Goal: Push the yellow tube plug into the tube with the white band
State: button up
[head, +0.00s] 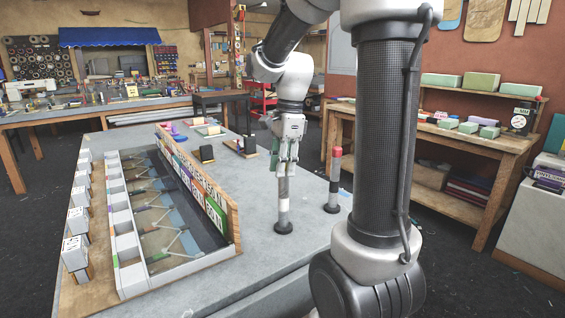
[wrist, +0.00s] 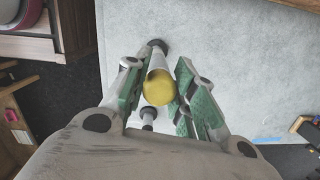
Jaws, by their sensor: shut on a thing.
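My gripper (head: 284,164) points down over the grey table in the head view. In the wrist view its green-padded fingers close around the yellow tube plug (wrist: 160,86), whose round top shows between them. Directly below the gripper in the head view stands an upright grey tube with a pale band (head: 283,203) on a black foot. The plug is hidden by the fingers in the head view, so how far it sits in the tube cannot be told. A second tube with a red top (head: 335,153) stands to the right, apart from the gripper.
A long divided bin with a lettered board (head: 208,192) lies left of the tubes. Small dark blocks (head: 207,153) stand behind it. A wooden shelf bench (head: 470,143) is at the right. Bare table (head: 258,238) shows in front of the tubes.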

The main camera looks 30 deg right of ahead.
jog(key=shift+f, duration=0.15)
jog(key=o, duration=0.8)
jog(key=r, duration=0.4)
jog(key=d+r, duration=0.1)
jog(key=r, duration=0.7)
jog(key=shift+s+d, duration=0.15)
jog(key=shift+d, duration=0.05)
jog(key=shift+f, duration=0.1)
